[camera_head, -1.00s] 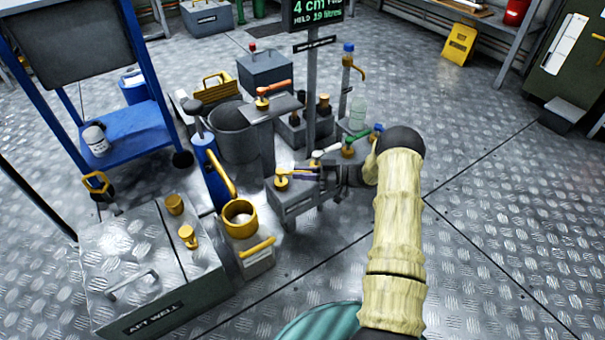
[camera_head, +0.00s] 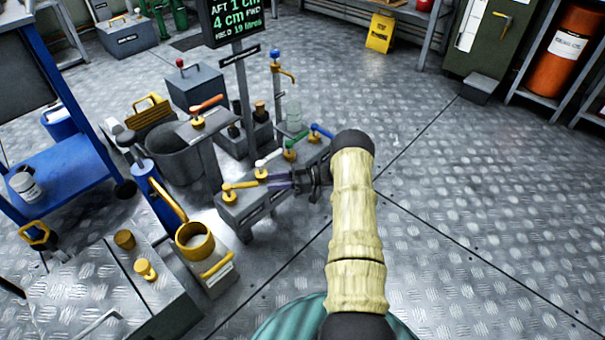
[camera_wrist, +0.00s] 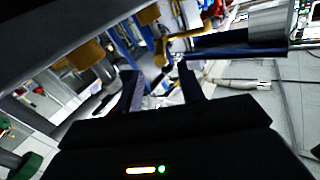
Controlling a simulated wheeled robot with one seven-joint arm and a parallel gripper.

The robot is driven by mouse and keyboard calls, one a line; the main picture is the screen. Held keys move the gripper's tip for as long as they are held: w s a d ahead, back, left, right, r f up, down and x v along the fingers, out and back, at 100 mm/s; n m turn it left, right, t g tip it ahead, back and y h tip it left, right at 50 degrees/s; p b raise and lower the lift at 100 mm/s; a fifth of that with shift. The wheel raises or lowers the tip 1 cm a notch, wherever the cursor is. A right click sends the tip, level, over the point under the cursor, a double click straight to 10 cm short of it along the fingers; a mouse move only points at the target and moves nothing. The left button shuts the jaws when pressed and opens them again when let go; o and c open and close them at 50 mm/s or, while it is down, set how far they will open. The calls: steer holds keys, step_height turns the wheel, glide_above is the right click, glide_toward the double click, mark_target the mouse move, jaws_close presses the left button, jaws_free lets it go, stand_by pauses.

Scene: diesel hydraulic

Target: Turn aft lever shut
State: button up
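Several levers stand in a row on a grey bench: a yellow lever (camera_head: 240,186) at the near left end, then a white-tipped one (camera_head: 262,166), a green one (camera_head: 291,147) and a blue one (camera_head: 320,131). No readable label shows which is the aft lever.
A display (camera_head: 234,18) above the bench reads AFT 1 cm, 4 cm FWD, HELD 19 litres. An orange-red lever (camera_head: 206,104) stands on a separate stand behind. A yellow cup (camera_head: 194,241) and a blue pump (camera_head: 158,190) are left of the bench.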

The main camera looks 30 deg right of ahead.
steer(key=p+v, duration=0.2)
steer(key=v, duration=0.7)
steer(key=shift+w, duration=0.1)
steer(key=shift+c, duration=0.2)
